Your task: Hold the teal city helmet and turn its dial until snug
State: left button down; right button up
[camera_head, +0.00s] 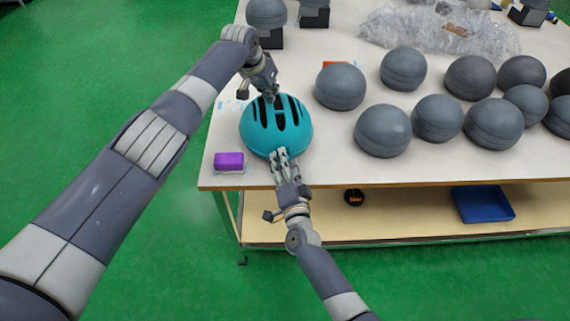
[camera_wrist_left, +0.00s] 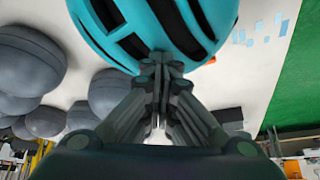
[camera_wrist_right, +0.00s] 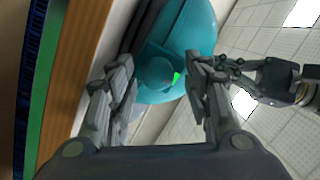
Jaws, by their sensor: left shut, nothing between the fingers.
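The teal helmet (camera_head: 297,128) with dark vent slots sits at the left part of the table. My left gripper (camera_head: 270,98) is at its far side. In the left wrist view the fingers (camera_wrist_left: 162,68) are closed together with nothing between them, right at the helmet's shell (camera_wrist_left: 115,30); whether they touch it is unclear. My right gripper (camera_head: 279,154) is at the near edge of the helmet. In the right wrist view its fingers (camera_wrist_right: 158,75) are apart, on either side of a round teal dial (camera_wrist_right: 155,72) with a green mark (camera_wrist_right: 176,77).
A purple block (camera_head: 229,161) lies left of the helmet near the table's front edge. Several grey round helmet-like forms (camera_head: 383,130) fill the table to the right. Clear plastic wrap (camera_head: 440,30) lies behind them. A blue bin (camera_head: 483,204) is on the lower shelf.

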pick_arm(q)
jog(key=shift+s+a+f, duration=0.15)
jog(key=shift+s+f, duration=0.1)
jog(key=shift+f, duration=0.35)
pick_arm(e)
jog(key=shift+d+f, duration=0.1)
jog(key=shift+s+f, duration=0.1)
jog(key=shift+s, duration=0.45)
jog(key=s+d, duration=0.1)
jog(key=s, duration=1)
jog(key=shift+d+r, duration=0.2)
jog(key=shift+d, duration=0.2)
pick_arm(q)
jog(key=r+p, duration=0.2)
jog(key=shift+w+r+p, duration=0.3)
jog(key=shift+r, duration=0.1)
jog(key=shift+r+p, duration=1.4)
jog(key=shift+r, duration=0.45)
pick_arm(e)
notch_tip(320, 180, up, 5)
jog(key=shift+w+r, duration=0.1)
jog(key=shift+w, duration=0.05)
